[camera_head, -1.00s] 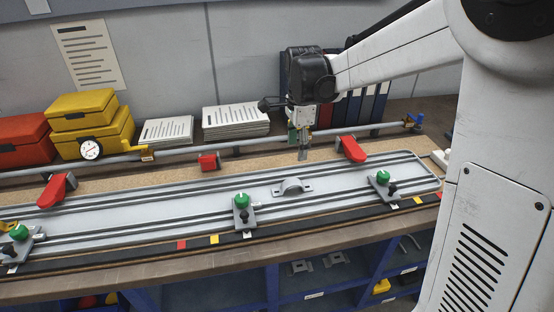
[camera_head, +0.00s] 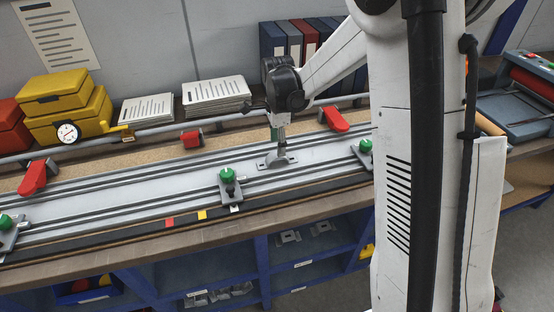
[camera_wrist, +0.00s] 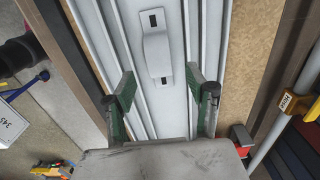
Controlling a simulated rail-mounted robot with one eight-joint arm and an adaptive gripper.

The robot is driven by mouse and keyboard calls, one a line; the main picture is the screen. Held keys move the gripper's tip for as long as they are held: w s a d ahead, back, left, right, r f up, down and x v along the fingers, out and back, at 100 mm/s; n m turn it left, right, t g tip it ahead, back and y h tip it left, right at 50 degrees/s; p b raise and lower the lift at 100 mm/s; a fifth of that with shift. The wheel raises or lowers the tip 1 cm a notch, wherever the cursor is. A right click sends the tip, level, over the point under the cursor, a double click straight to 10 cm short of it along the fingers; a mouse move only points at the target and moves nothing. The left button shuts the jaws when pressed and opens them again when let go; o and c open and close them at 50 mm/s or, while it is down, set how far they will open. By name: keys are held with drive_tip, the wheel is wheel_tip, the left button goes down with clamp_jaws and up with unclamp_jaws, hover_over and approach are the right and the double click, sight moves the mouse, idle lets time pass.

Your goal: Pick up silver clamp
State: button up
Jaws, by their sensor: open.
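The silver clamp (camera_head: 277,161) is a small saddle-shaped bracket with flat slotted feet, lying on the grey rail plate of the bench. In the wrist view the clamp (camera_wrist: 156,48) lies ahead of the fingertips, roughly midway between them. My gripper (camera_head: 280,144) points down over the clamp in the head view and partly covers it. Whether a fingertip touches the clamp cannot be told.
Yellow boxes (camera_head: 68,113), paper stacks (camera_head: 216,95) and binders (camera_head: 291,44) stand at the back. The plate around the clamp is mostly clear.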

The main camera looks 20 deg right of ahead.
sight(272, 156)
wheel_tip(272, 156, down, 5)
drive_tip(key=shift+a+r, duration=0.1)
drive_tip(key=shift+a, duration=0.05)
clamp_jaws()
idle(0.4)
